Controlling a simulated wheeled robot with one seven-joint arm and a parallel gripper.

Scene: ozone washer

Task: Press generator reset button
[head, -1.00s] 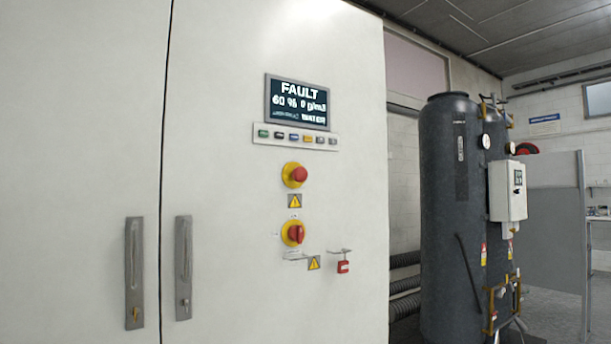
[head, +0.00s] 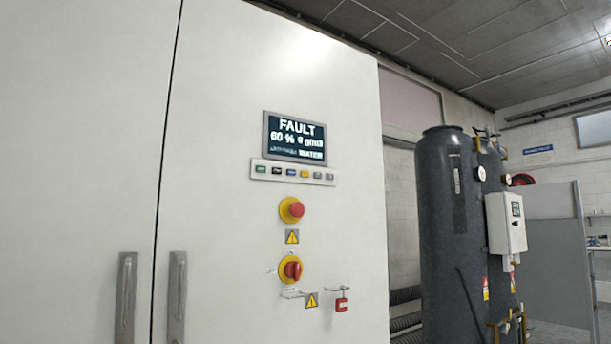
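The generator's white cabinet (head: 225,230) fills the left and middle of the head view. Its display (head: 295,138) reads FAULT, 60 %, with WATER at the bottom right. A row of small buttons sits on a strip (head: 293,173) under the display: green, black, blue, yellow and two grey ones. The blue button (head: 291,172) is third from the left; the button labels are too small to read. Below are a red mushroom button on a yellow base (head: 292,210) and a red rotary switch on yellow (head: 290,269). My gripper is not in view.
Two vertical door handles (head: 127,298) are at the lower left. A red padlock (head: 341,304) hangs from a small bracket on the cabinet. A dark tank (head: 450,230) with a white control box (head: 507,223) stands to the right, with black hoses (head: 405,322) beside it.

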